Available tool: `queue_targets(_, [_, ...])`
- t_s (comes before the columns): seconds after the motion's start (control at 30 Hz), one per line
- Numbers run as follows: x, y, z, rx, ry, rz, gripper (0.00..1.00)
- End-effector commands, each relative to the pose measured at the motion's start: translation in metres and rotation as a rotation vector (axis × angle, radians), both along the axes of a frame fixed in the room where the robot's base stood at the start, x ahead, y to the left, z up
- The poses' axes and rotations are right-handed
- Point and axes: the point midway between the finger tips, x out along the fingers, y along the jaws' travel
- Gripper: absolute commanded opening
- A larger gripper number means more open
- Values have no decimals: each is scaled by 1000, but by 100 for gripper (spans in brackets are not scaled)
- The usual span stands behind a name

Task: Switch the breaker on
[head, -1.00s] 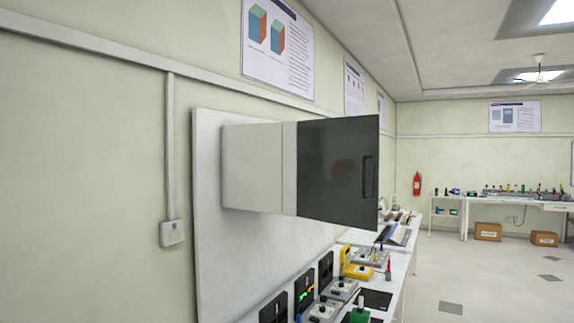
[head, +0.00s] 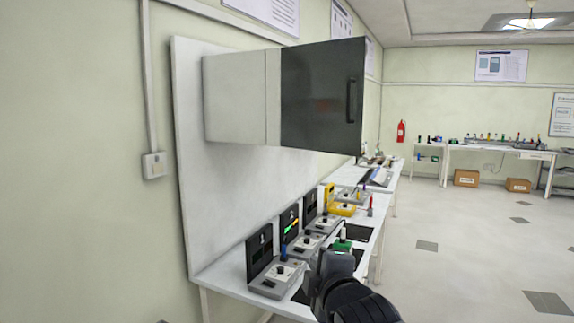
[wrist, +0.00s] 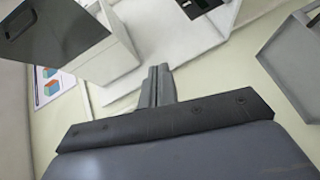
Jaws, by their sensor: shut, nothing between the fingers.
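A pale wall cabinet (head: 235,95) with a dark front door (head: 320,100) and black handle (head: 351,100) hangs on a white backboard (head: 185,200). The door looks closed, and I see no breaker; whether one is inside is hidden. The cabinet also shows at the upper left of the wrist view (wrist: 100,60). My gripper (wrist: 160,72) is shut and empty in the wrist view, apart from the cabinet. In the head view my dark arm end is low, right of centre, in front of the bench, below and right of the cabinet.
A white bench (head: 235,283) runs along the wall under the cabinet. Several grey control units (head: 275,280) with black panels stand on it, with a yellow unit (head: 342,207) farther back. The floor (head: 450,255) to the right is clear.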

Motion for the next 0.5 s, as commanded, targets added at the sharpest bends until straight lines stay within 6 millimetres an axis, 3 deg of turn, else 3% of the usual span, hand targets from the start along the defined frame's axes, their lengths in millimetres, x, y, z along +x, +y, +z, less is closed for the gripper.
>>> queue_targets(0.1, [33, 35, 42, -289, -284, 121, 0])
queue_targets(0.2, [48, 67, 80, -531, -540, 176, 0])
queue_targets(0.33, [51, 108, 121, -812, -866, 178, 0])
queue_targets(0.5, [42, 146, 153, -1063, -1193, 103, 0])
